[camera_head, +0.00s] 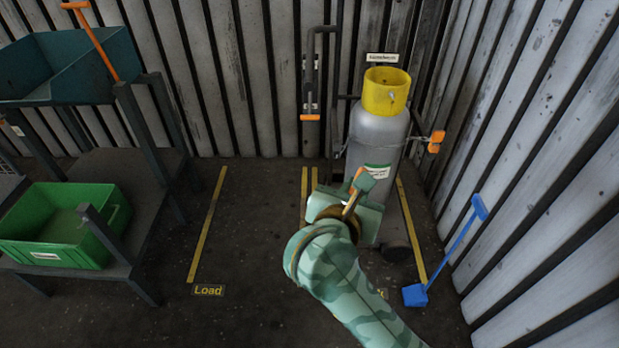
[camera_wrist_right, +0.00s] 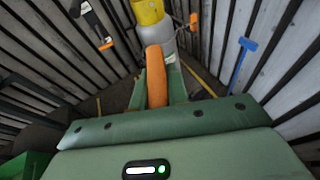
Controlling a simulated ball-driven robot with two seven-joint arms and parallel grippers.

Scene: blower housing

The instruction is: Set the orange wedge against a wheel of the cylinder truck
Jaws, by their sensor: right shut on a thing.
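The cylinder truck (camera_head: 330,75) stands at the back wall and carries a grey gas cylinder (camera_head: 372,135) with a yellow collar (camera_head: 386,91). A dark, rounded shape low at the right, likely a truck wheel (camera_head: 398,250), shows beside my arm; the other wheel is hidden. My right gripper (camera_head: 364,180) is in front of the cylinder, its fingers pointing toward it. In the right wrist view, the orange wedge (camera_wrist_right: 155,76) is held between its fingers, raised above the floor. Only a little orange shows in the head view. My left gripper is out of view.
A blue broom or scraper (camera_head: 415,293) leans on the right wall. At the left are a dark rack (camera_head: 130,165), a green crate (camera_head: 60,240) and a teal bin (camera_head: 60,65). Yellow floor lines (camera_head: 207,225) mark the bays; the floor by the Load label (camera_head: 208,290) is clear.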

